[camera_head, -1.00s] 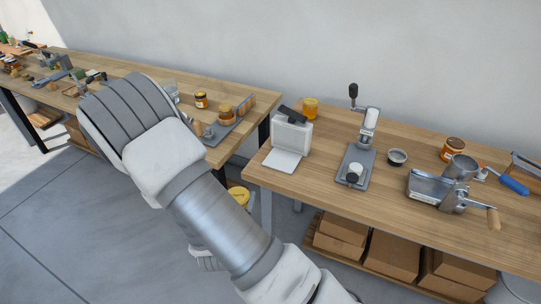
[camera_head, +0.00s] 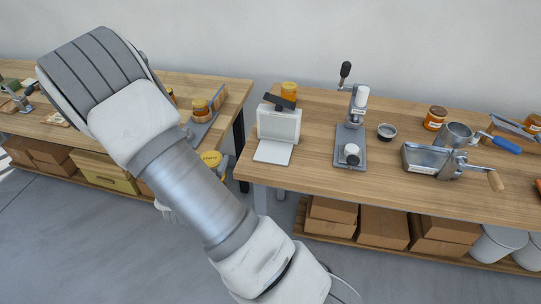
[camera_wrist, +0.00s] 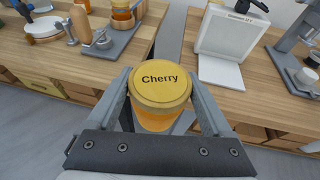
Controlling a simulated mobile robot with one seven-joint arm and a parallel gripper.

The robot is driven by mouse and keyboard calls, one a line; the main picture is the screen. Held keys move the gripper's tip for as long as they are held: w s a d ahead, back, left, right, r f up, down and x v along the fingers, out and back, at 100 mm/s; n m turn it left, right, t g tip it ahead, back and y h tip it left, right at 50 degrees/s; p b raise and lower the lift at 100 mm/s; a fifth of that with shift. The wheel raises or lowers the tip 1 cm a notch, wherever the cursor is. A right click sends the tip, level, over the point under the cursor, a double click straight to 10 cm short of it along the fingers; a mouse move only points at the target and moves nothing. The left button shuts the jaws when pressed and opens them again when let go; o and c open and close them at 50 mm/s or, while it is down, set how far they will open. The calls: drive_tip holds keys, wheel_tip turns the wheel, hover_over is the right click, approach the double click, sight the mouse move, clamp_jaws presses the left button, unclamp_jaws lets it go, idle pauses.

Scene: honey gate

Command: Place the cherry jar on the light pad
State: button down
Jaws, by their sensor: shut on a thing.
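The cherry jar (camera_wrist: 162,84) has a yellow lid with "Cherry" on it and an amber body. My gripper (camera_wrist: 160,105) is shut on it, with a finger on each side, and holds it upright above the floor near the gap between the tables. In the head view the jar's lid (camera_head: 211,158) shows beside my arm, which hides most of my gripper. The light pad is probably the flat white plate (camera_head: 273,152) before an upright white panel (camera_head: 278,124), at the right table's left end. The plate is bare and shows ahead right in the wrist view (camera_wrist: 222,73).
An orange jar (camera_head: 289,91) stands behind the panel. A lever press (camera_head: 349,148), a dark-rimmed bowl (camera_head: 386,132) and a metal cranked device (camera_head: 430,160) stand farther right on the table (camera_head: 310,170). More jars and tools stand on the left table (camera_head: 225,92).

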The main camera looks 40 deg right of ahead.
drive_tip(key=w+d+r+m+g+h+b, duration=0.2)
drive_tip(key=w+d+b, duration=0.1)
drive_tip(key=d, duration=0.7)
wheel_tip(320, 180, up, 4)
drive_tip(key=m+g+h+b, duration=0.1)
drive_tip(key=m+g+b, duration=0.1)
drive_tip(key=b, duration=0.1)
hover_over(281, 130)
drive_tip(key=s+a, duration=0.2)
drive_tip(key=a, duration=0.4)
drive_tip(key=f, duration=0.1)
drive_tip(key=f+b, duration=0.1)
drive_tip(key=f, duration=0.1)
drive_tip(key=d+f, duration=0.1)
drive_tip(key=shift+s+d+f+b, duration=0.1)
drive_tip(key=shift+s+f+b, duration=0.2)
drive_tip(key=shift+f, duration=0.05)
drive_tip(key=shift+f+b, duration=0.45)
drive_tip(key=shift+f, duration=1.65)
drive_tip(key=shift+f, duration=0.15)
unclamp_jaws()
